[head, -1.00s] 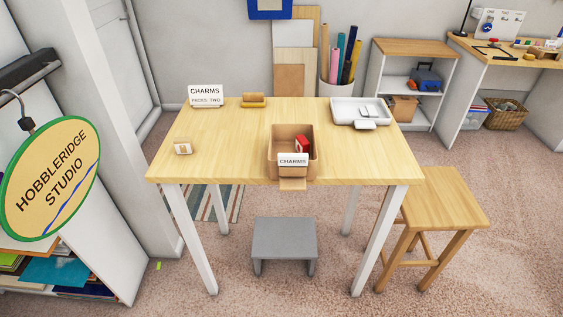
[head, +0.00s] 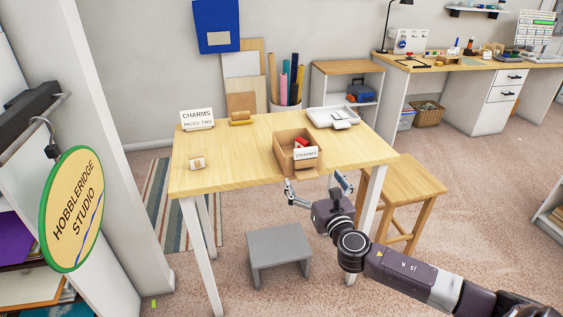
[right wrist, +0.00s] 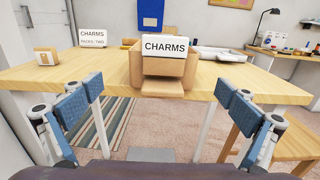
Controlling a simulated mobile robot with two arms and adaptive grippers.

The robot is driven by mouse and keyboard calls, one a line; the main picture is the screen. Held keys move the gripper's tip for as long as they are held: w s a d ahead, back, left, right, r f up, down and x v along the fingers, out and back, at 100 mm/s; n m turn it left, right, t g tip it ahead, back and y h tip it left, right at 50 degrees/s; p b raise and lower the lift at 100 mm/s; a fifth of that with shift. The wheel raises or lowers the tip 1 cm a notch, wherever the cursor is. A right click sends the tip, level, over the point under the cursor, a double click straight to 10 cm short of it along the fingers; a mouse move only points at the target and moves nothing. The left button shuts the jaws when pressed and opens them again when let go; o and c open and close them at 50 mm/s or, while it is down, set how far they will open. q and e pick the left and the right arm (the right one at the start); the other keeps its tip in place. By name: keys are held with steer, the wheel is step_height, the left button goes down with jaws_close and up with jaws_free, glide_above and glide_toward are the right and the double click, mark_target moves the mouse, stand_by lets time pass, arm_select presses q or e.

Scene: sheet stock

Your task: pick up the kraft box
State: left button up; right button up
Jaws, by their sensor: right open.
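The open kraft-brown box (head: 285,150) stands on the wooden table (head: 235,155) near its front edge, with a white CHARMS card on its front and something red and pale inside. In the right wrist view, the box (right wrist: 137,76) is ahead between the fingers, with a flap jutting from its front. My right gripper (head: 317,184) is open and empty, in front of the table edge and apart from the box; its two blue-padded fingers also show in the right wrist view (right wrist: 160,95). My left gripper is out of view.
A small brown-and-white block (head: 197,163) sits at the table's left. A CHARMS sign (head: 197,119), a yellow-brown item (head: 241,118) and a white tray (head: 320,121) stand along the back. A wooden stool (head: 405,180) and grey step (head: 278,243) are on the floor.

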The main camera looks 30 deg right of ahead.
mark_target(307, 162)
steer(key=x, duration=0.3)
steer(key=shift+d, duration=0.35)
steer(key=x, duration=0.2)
steer(key=p+x, duration=0.1)
steer(key=x, duration=0.1)
steer(key=shift+r, duration=0.2)
steer(key=shift+w+f, duration=0.1)
steer(key=shift+w, duration=0.2)
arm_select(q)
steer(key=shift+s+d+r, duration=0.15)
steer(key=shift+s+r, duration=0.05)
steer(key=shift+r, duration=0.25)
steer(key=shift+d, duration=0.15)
arm_select(e)
steer(key=c, duration=2.5)
